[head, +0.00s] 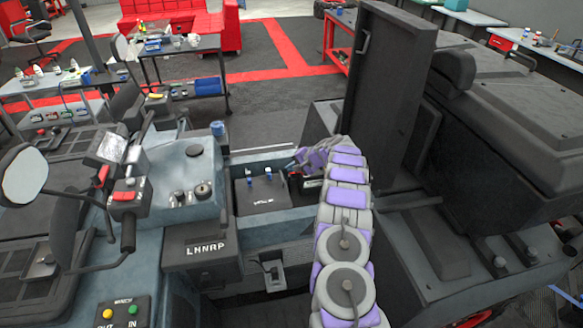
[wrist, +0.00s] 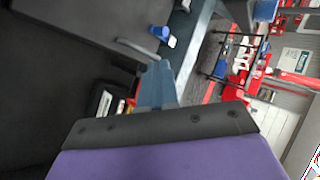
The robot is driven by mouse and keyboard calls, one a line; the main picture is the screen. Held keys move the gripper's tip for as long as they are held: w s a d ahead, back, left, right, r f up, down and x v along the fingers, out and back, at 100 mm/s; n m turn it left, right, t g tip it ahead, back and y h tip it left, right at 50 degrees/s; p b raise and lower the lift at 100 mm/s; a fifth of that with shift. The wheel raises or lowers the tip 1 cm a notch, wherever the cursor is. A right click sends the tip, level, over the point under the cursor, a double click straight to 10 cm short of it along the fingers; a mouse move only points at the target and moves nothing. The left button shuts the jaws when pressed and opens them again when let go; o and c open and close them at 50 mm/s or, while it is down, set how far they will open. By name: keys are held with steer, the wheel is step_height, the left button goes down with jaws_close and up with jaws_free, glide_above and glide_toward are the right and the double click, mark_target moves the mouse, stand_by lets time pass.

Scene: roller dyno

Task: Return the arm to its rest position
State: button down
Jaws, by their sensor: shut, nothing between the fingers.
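My arm (head: 345,200), grey with purple segments, reaches from the bottom of the head view up over the machine. It bends left at its far end, beside an open bay (head: 262,195) with blue knobs. I cannot tell from the head view how close the fingertips are to the bay.
A tall dark open lid (head: 388,95) stands just right of my arm. A control box labelled LHNRP (head: 200,248) is to the left. A mirror (head: 24,177) and a lever (head: 128,235) stick up further left. A work table (head: 180,48) stands beyond on open floor.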

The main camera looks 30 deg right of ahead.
stand_by(0.3)
steer(key=s+a+r+n+g+y, duration=0.1)
steer(key=s+a+r+n, duration=0.15)
steer(key=a+r, duration=0.4)
steer(key=s+a+r+n+g, duration=0.1)
steer(key=s+a+r+g, duration=0.1)
steer(key=s+a+r, duration=0.45)
steer(key=s+a+r+n+g+y, duration=0.1)
steer(key=a+r, duration=0.3)
steer(key=a, duration=0.4)
steer(key=s+a+r+n+g+h, duration=0.1)
steer(key=s+a+r+n+g, duration=0.15)
steer(key=s+a, duration=0.4)
steer(key=s+a+r+n+g+h, duration=0.1)
steer(key=s+a+r, duration=0.25)
steer(key=s, duration=0.65)
steer(key=s+d+n+g+h, duration=0.1)
steer(key=s+n+h, duration=0.3)
steer(key=s, duration=2.9)
steer(key=shift+s+d+r+g+h, duration=0.2)
steer(key=shift+s+d+g+h, duration=0.1)
steer(key=shift+g, duration=0.45)
steer(key=shift+w, duration=0.1)
